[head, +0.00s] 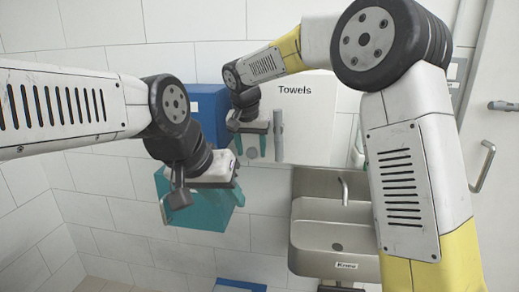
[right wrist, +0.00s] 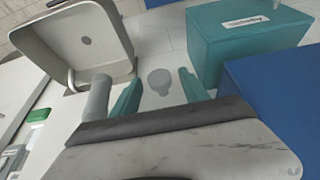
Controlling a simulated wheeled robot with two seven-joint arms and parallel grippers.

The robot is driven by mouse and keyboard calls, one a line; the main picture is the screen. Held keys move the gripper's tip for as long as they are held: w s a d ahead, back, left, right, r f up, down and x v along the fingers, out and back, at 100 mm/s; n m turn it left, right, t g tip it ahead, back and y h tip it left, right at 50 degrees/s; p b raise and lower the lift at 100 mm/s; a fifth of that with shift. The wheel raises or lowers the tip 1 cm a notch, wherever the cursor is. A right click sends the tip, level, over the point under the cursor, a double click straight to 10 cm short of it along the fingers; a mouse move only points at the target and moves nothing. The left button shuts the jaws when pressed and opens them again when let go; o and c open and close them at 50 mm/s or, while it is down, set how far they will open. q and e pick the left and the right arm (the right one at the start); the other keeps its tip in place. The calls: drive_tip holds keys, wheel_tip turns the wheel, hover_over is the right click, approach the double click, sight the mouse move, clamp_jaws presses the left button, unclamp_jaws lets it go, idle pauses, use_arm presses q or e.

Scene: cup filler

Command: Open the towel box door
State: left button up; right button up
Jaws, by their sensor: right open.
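The towel box (head: 308,110) is a white wall box marked "Towels", at upper centre in the head view; its door looks shut. A grey upright bar (head: 278,135), seemingly its handle, stands at its left edge. My right gripper (head: 251,148) is open and empty, just left of the bar. In the right wrist view the bar (right wrist: 97,97) stands outside the two teal fingers (right wrist: 159,93), beside the left one. My left gripper (head: 200,200) is low, in front of a teal box (head: 225,212); its fingers do not stand out from that box.
A blue box (head: 207,103) is on the wall left of the towel box. A steel sink (head: 318,235) with a tap is below it. A small round grey thing (right wrist: 160,80) shows beyond my right fingers. A door with a handle (head: 482,168) is at far right.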

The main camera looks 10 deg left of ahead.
clamp_jaws()
idle(1.4)
